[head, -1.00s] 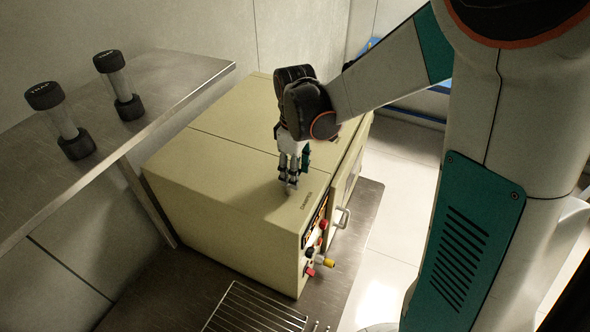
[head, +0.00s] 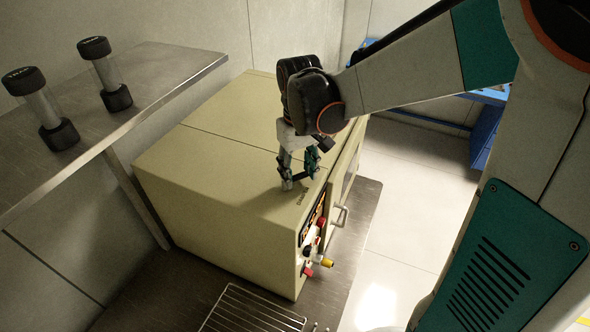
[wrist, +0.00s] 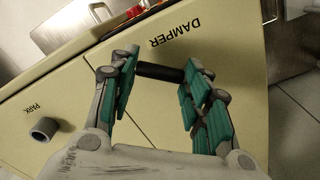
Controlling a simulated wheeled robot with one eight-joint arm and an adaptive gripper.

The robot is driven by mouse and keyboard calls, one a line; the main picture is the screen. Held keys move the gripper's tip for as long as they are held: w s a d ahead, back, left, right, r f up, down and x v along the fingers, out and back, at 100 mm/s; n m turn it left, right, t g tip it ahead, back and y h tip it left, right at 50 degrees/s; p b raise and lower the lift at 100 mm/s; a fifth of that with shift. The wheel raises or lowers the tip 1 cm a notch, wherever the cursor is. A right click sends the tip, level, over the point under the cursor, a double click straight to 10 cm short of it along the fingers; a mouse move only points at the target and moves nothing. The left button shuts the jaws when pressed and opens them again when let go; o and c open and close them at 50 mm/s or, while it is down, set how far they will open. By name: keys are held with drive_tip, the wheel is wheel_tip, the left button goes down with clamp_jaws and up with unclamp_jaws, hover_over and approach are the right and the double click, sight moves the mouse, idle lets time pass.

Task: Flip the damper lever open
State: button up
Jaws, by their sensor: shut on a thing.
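The damper lever (wrist: 160,73) is a short dark cylinder lying across between my fingers in the wrist view, beside the printed word DAMPER (wrist: 176,33). My gripper (wrist: 162,70) is shut on it, one teal-padded finger at each end. In the head view my gripper (head: 298,183) is low over the top of the beige oven-like box (head: 215,165), near its front edge. The lever is hidden by the fingers there.
A small grey tube (wrist: 44,129) stands by the word PARK in the wrist view. Red and yellow plugs (head: 327,263) and a handle (head: 341,216) stick out from the box's front. A wire rack (head: 252,308) lies before it. A shelf (head: 165,80) at left holds two capped cylinders.

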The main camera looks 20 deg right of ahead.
drive_tip(key=m, duration=0.2)
drive_tip(key=s+m+b, duration=0.1)
drive_tip(key=s+m, duration=0.1)
drive_tip(key=m, duration=0.1)
drive_tip(key=shift+a+m+b, duration=0.15)
drive_tip(key=shift+m+b, duration=0.15)
drive_tip(key=shift+s+a+m+b, duration=0.2)
drive_tip(key=shift+s+m, duration=0.15)
drive_tip(key=shift+m, duration=0.75)
drive_tip(key=shift+s+a+m+b, duration=0.2)
drive_tip(key=shift+s+m, duration=0.1)
drive_tip(key=shift+m, duration=0.8)
drive_tip(key=o, duration=1.1)
drive_tip(key=shift+c, duration=0.2)
wheel_tip(320, 180, up, 12)
